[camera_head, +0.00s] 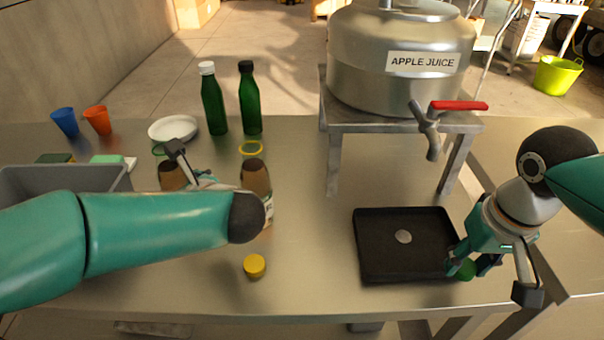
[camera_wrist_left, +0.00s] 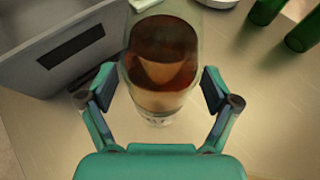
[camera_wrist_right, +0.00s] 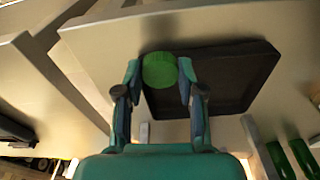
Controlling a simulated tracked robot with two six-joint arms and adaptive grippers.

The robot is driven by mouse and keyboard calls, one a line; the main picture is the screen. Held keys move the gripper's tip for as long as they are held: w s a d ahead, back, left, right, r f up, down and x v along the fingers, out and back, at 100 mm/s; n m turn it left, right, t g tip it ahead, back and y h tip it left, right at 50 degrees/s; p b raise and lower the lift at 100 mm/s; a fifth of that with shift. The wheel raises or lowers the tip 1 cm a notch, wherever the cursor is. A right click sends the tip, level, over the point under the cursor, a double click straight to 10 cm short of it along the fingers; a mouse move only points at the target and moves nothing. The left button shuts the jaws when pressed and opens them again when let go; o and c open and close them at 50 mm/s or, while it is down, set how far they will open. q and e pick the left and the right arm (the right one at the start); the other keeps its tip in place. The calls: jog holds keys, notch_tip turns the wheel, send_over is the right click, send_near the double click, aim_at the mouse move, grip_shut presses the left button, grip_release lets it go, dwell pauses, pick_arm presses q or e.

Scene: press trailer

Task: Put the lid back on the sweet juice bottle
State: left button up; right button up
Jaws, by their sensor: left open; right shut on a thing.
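Two open glass bottles with brown juice stand on the table: a left one with a green neck ring (camera_head: 170,175) and a right one with a yellow neck ring (camera_head: 255,178). My left gripper (camera_head: 190,170) is open, its fingers on either side of a bottle (camera_wrist_left: 160,70), apparently the left one; my arm hides part of both. Their labels are not readable. My right gripper (camera_wrist_right: 158,80) is shut on a green lid (camera_wrist_right: 160,70), which also shows in the head view (camera_head: 467,270), at the black tray's right front corner. A yellow lid (camera_head: 254,266) lies on the table.
The black tray (camera_head: 375,262) holds a small silver disc (camera_head: 403,236). The apple juice tank (camera_head: 400,60) with its red-handled tap stands behind it. Two green bottles (camera_head: 212,105), a plate (camera_head: 173,127), cups (camera_head: 97,120) and a grey crate (camera_head: 100,180) are at left.

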pick_arm(q)
grip_shut()
jog(key=shift+r, duration=0.1)
dwell(0.5)
jog(key=shift+r, duration=0.1)
